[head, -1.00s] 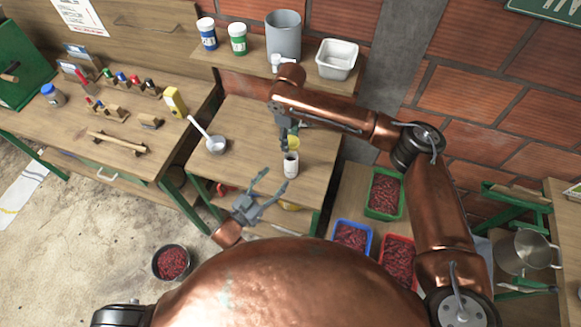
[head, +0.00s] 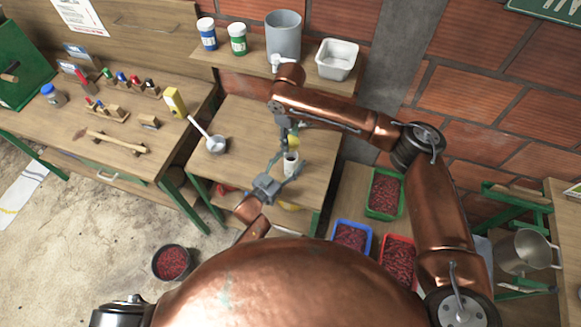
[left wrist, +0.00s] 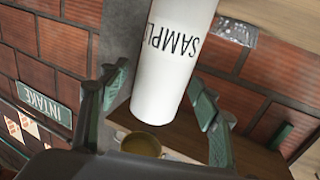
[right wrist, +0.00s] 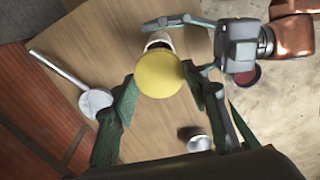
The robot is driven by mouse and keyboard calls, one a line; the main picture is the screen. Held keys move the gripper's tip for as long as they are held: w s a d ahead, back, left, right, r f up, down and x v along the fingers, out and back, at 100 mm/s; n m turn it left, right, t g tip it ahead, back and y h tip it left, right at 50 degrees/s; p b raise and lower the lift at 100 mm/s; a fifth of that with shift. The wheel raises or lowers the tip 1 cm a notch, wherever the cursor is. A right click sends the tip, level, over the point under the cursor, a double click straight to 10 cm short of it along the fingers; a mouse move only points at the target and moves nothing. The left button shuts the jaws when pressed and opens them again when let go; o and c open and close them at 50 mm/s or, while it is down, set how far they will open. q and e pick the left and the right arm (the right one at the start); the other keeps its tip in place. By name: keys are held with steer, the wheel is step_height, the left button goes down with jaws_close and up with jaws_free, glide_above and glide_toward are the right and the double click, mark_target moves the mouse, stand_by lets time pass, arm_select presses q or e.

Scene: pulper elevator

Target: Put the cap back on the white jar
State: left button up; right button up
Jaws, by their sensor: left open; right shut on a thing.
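The white jar (head: 291,168) stands on the wooden table; in the left wrist view the jar (left wrist: 172,55) shows the lettering "SAMPL". My left gripper (head: 286,163) is open, its fingers reaching to either side of the jar; I cannot tell whether they touch it. The round yellow cap (right wrist: 159,74) is held between the fingers of my right gripper (right wrist: 160,92), off the jar. In the right wrist view the cap covers part of the jar (right wrist: 158,42). In the head view the cap (head: 294,141) shows just behind the jar.
A ladle (head: 214,144) lies left of the jar. Green, blue and red crates (head: 399,258) of red fruit stand at right.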

arm_select(q)
steer(key=shift+c, duration=0.4)
jaws_close()
